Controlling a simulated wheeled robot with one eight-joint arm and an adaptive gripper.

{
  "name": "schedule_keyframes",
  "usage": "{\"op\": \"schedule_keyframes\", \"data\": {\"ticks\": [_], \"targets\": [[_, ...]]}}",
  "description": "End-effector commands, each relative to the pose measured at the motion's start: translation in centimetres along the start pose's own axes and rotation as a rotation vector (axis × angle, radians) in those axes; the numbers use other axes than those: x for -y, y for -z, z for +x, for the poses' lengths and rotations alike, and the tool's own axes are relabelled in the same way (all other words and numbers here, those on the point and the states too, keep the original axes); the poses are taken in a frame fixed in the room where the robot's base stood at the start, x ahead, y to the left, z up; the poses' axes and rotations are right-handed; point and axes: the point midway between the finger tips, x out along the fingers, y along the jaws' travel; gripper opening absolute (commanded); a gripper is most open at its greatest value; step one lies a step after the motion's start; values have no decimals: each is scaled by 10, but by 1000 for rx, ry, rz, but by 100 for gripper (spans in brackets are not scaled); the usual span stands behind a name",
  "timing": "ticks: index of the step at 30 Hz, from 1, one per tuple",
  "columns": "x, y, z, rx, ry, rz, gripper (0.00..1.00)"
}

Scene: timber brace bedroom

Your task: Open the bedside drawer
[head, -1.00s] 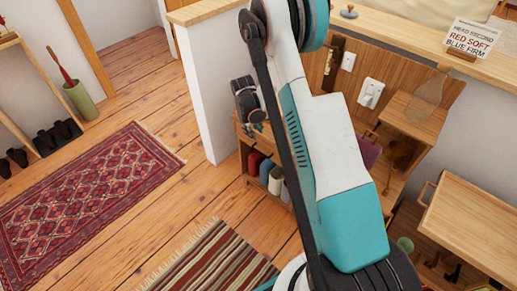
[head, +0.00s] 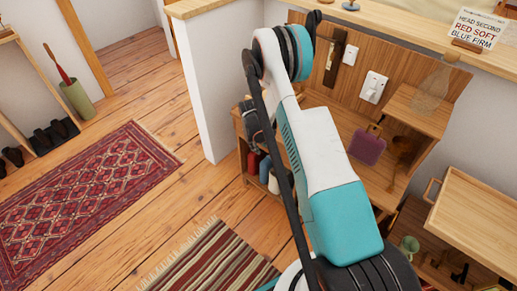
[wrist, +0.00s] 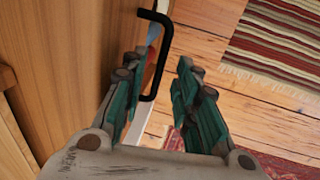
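The bedside unit is wooden. Its wood front (wrist: 45,75) fills the left of the wrist view and carries a black bar handle (wrist: 164,42). My gripper (wrist: 160,75) is open, with its two green-and-grey fingers apart. The handle's lower part shows in the gap, close beside the left finger; I cannot tell whether they touch. In the head view the unit (head: 325,115) stands against the low white wall, partly hidden by my arm. The handle is not visible there, and my gripper is mostly hidden behind my arm links. I see no open gap at the drawer.
Several bottles (head: 264,168) stand on a low shelf of the unit. A purple bag (head: 367,146) and a glass carafe (head: 434,90) are on the right side. A wooden tray table (head: 485,215) is at the right. Floor with a striped rug (head: 215,262) is clear.

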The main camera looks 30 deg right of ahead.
Motion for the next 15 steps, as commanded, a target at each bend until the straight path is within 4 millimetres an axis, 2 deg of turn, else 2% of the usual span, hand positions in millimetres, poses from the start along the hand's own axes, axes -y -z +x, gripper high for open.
{"op": "schedule_keyframes", "data": {"ticks": [3,12,13,15], "targets": [[0,0,8,0,0,0,28],[0,0,9,0,0,0,28],[0,0,9,0,0,0,26],[0,0,9,0,0,0,10]]}}
